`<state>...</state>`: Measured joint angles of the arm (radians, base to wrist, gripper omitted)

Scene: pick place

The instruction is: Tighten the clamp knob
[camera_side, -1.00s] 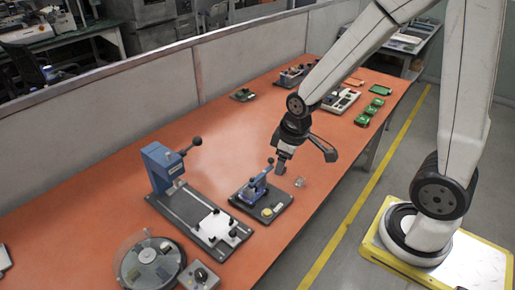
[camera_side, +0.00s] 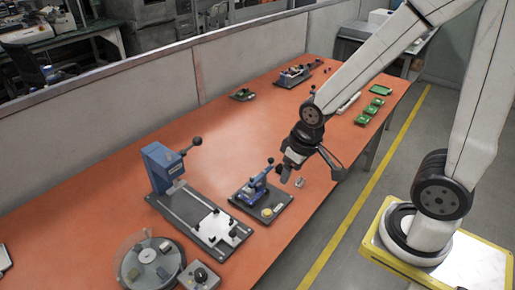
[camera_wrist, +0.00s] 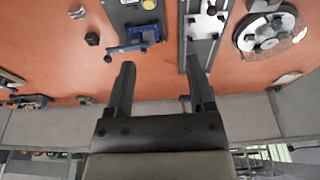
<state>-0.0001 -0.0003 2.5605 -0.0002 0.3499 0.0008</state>
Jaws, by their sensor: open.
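A small blue clamp (camera_side: 258,186) stands on a dark base plate with a yellow button, near the table's front edge. A black ball knob (camera_side: 270,160) tops its lever. In the wrist view the blue clamp (camera_wrist: 140,36) lies just beyond my fingertips, slightly left of the gap between them. My gripper (camera_side: 313,175) is open and empty, above and to the right of the clamp in the side view. In the wrist view its two fingers (camera_wrist: 160,62) are spread apart. I cannot tell whether a finger touches the knob.
A larger blue press (camera_side: 163,168) with a long base stands left of the clamp. A round fixture (camera_side: 150,262) and a control box (camera_side: 199,276) sit at the front left. Small metal parts (camera_side: 299,183) lie right of the clamp.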

